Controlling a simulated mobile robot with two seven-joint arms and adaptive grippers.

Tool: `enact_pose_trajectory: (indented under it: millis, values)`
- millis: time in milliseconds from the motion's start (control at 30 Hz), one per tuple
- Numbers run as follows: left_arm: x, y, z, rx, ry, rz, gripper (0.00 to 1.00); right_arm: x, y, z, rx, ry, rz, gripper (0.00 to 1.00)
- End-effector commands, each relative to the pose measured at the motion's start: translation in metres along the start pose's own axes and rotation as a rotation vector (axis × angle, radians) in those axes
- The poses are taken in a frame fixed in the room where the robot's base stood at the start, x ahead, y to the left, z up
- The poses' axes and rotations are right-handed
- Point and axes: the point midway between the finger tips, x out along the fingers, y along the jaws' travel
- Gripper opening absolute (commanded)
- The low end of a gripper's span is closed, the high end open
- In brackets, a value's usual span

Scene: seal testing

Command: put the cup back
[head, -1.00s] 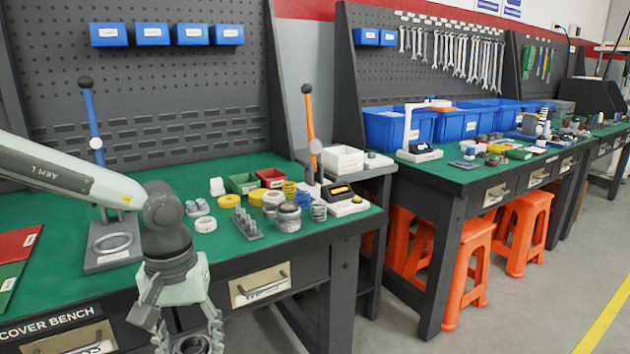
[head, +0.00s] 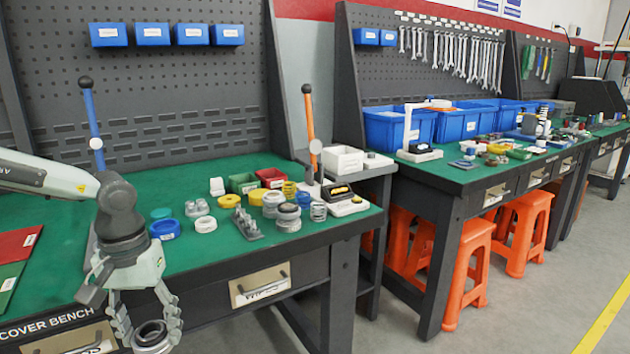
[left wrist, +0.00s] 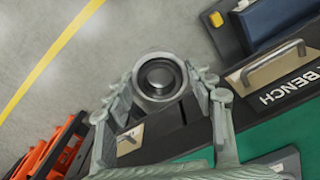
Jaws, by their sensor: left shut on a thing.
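A grey metal cup (head: 151,337), round and hollow, sits between the fingers of my left gripper (head: 147,325) at the bottom of the head view. In the left wrist view the same cup (left wrist: 160,77) shows its round dark opening, with my left gripper (left wrist: 160,92) shut on its sides. The gripper holds it in front of the bench edge, over the floor, clear of the green bench top (head: 210,260). My right gripper is in neither view.
Behind my arm stand a blue ring (head: 165,229), a white ring (head: 205,224), a grey pegged block (head: 246,225) and several jars and lids. A post with a blue rod (head: 91,120) rises at the left. Drawer handles (head: 262,284) face the front.

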Motion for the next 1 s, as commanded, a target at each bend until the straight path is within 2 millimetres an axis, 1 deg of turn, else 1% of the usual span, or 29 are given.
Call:
enact_pose_trajectory:
  millis: [33,167,233,400,500,600,733,900,1000]
  values:
    - [-0.006,-0.013,-0.004,-0.025,0.004,0.003,0.26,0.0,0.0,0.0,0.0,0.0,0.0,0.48]
    - [-0.018,-0.048,-0.007,-0.091,0.004,0.004,0.26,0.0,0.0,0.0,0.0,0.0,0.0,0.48]
    - [-0.025,-0.07,-0.008,-0.134,0.005,0.005,0.26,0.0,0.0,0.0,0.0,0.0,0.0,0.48]
    - [-0.038,-0.128,-0.002,-0.251,0.005,0.007,0.26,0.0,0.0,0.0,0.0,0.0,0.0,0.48]
    - [-0.04,-0.154,0.006,-0.311,0.003,0.007,0.26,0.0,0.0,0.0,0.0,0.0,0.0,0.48]
    - [-0.039,-0.175,0.014,-0.36,0.002,0.007,0.26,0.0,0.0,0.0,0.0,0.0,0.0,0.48]
    - [-0.034,-0.195,0.025,-0.416,0.003,0.007,0.26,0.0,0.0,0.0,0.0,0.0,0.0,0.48]
    - [-0.021,-0.212,0.04,-0.471,0.001,0.007,0.26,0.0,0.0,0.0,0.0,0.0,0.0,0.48]
    - [-0.011,-0.215,0.048,-0.496,0.001,0.009,0.26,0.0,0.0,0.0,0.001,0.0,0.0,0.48]
